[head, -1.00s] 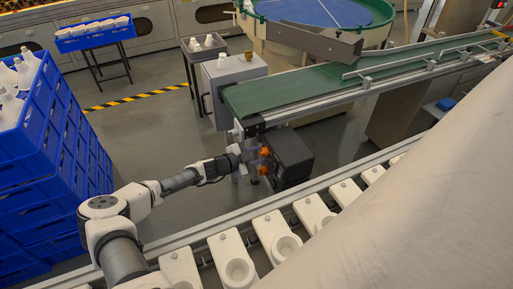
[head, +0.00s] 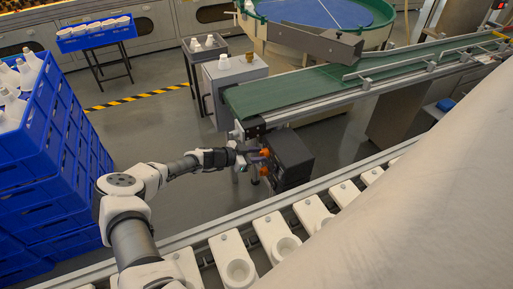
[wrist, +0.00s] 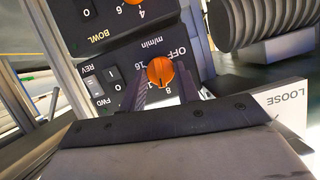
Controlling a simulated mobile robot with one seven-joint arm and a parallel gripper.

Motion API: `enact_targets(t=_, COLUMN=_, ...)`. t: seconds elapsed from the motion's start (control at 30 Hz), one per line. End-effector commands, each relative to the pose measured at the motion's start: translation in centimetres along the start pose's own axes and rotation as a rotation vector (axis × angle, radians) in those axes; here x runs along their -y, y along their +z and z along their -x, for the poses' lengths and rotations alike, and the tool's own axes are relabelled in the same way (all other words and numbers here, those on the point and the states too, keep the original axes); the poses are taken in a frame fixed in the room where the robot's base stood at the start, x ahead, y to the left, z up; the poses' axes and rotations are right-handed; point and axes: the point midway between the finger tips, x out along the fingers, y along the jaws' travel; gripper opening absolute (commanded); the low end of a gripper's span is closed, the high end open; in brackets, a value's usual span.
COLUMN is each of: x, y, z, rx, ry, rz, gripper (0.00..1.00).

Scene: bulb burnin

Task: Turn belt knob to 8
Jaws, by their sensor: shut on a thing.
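The belt knob (wrist: 160,71) is the orange dial by the "m/min" marking in the wrist view, on a dark control box (head: 293,155). My gripper (wrist: 164,88) has its fingers around this knob and is shut on it. An "8" is printed close below the knob, and "OFF" and "16" are above it. The fingers cover part of the dial, and I cannot tell exactly which mark the knob points at. In the head view my gripper (head: 258,154) is at the upper of two orange knobs on the box.
A second dial marked "BOWL" (wrist: 99,38) is beside the belt dial, with a REV switch (wrist: 94,86) nearby. A "LOOSE" label (wrist: 286,98) is at the right. The green conveyor (head: 300,88) runs behind the box. White holders (head: 238,270) line the front rail. Blue crates (head: 50,150) stand left.

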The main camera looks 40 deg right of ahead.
Motion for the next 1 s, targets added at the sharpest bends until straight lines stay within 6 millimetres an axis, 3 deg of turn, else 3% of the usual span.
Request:
enact_targets(t=0.33, x=-0.07, y=-0.01, z=-0.03, rx=-0.001, ry=0.003, rz=0.001, gripper=0.09)
enact_targets(t=0.37, x=-0.06, y=-0.01, z=-0.03, rx=-0.001, ry=0.003, rz=0.001, gripper=0.36)
enact_targets(t=0.5, x=-0.03, y=-0.01, z=-0.02, rx=0.0, ry=0.002, rz=0.001, gripper=0.54)
enact_targets(t=1.0, x=0.28, y=-0.08, z=0.1, rx=0.001, ry=-0.006, rz=-0.001, gripper=0.54)
